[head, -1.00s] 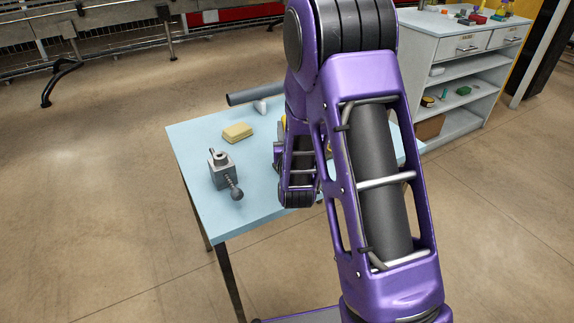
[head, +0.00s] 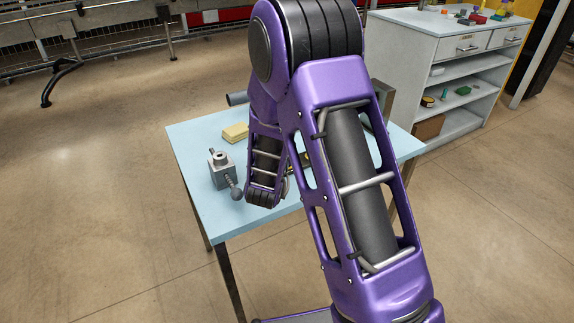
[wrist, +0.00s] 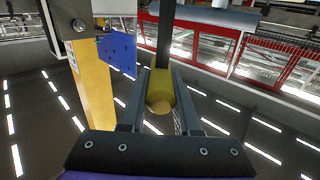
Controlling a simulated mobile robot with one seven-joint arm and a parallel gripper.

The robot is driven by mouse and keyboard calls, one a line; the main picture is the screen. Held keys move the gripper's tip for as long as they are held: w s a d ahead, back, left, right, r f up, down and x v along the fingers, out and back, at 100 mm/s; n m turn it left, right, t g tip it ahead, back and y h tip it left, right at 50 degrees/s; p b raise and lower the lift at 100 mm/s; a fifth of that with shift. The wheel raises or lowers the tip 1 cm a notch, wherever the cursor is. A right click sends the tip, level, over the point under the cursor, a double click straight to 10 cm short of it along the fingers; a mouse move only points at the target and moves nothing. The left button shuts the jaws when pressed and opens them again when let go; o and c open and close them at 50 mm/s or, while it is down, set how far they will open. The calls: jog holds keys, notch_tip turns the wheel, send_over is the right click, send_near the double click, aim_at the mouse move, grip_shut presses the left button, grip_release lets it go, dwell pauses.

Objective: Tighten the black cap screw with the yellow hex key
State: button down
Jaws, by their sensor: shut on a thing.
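In the wrist view my gripper (wrist: 160,88) is shut on the yellow hex key (wrist: 161,96), with its rounded yellow handle between the two fingers. A dark straight shaft (wrist: 163,40) runs from the handle toward the top of the picture. A small dark round head (wrist: 78,25) sits on a grey plate at upper left; it may be the black cap screw, but it is too small to be sure. The key's shaft is well apart from it in the picture. In the head view my arm hides the gripper and the key.
A yellow post (wrist: 88,80) with a blue plate (wrist: 118,52) stands left of my gripper. A shelf cabinet (head: 450,70) stands behind.

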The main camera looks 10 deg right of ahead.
jog(key=shift+r, duration=0.1)
jog(key=shift+d+n+t+y, duration=0.1)
jog(key=shift+n+t+y, duration=0.4)
jog(key=shift+n+y, duration=0.6)
jog(key=shift+y, duration=0.5)
jog(key=c, duration=1.2)
grip_release()
jog(key=shift+y, duration=0.3)
grip_shut()
jog(key=shift+f, duration=0.2)
jog(key=shift+r, duration=0.1)
